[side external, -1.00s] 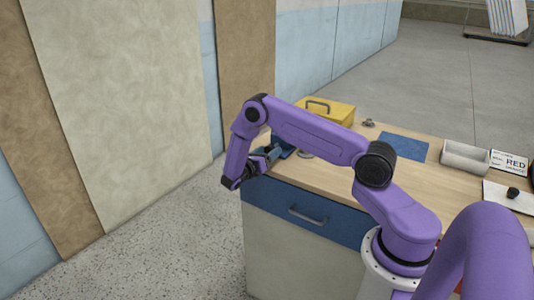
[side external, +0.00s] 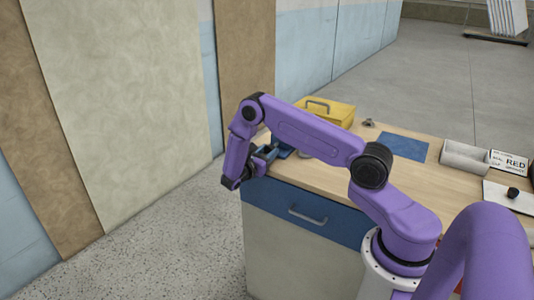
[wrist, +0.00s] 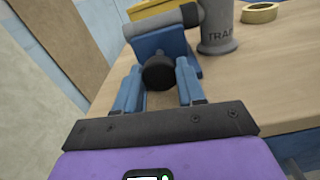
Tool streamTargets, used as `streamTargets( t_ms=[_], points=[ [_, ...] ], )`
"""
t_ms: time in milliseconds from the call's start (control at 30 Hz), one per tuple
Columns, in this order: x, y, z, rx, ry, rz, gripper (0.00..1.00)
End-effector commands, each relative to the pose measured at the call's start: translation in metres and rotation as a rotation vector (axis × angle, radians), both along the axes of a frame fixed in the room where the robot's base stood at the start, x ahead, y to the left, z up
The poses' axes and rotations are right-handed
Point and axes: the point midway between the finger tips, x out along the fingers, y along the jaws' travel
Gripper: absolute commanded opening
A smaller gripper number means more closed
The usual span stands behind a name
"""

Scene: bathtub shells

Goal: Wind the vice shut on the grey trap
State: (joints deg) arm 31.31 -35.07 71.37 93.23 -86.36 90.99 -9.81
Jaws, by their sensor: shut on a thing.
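The blue vice (wrist: 168,47) sits at the bench's near-left edge; in the side view a small part of it (side external: 284,151) shows behind my gripper. Its black round handle knob (wrist: 157,72) faces me. My gripper (wrist: 158,84) is shut on the knob, with one blue finger on each side. The grey trap (wrist: 218,32), lettered "TRAP", has an upright body right of the vice and a horizontal arm reaching left over the vice's top. I cannot tell whether the jaws touch it. In the side view my gripper (side external: 262,156) is at the bench's left end.
A yellow toolbox (side external: 328,112) stands behind the vice. A yellow tape ring (wrist: 260,13) lies right of the trap. A blue mat (side external: 404,146), a grey trough (side external: 465,157) and a sign (side external: 508,162) are farther right. The bench's front edge drops to a blue drawer (side external: 300,210).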

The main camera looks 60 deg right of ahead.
Motion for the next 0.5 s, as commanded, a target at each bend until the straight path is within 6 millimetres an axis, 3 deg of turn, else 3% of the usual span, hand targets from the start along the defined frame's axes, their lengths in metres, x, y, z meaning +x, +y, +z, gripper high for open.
streamTargets(
  t_ms=[500],
  points=[
    [0.0003,0.0012,0.0005,-0.001,-0.492,0.001,0.09]
  ],
)
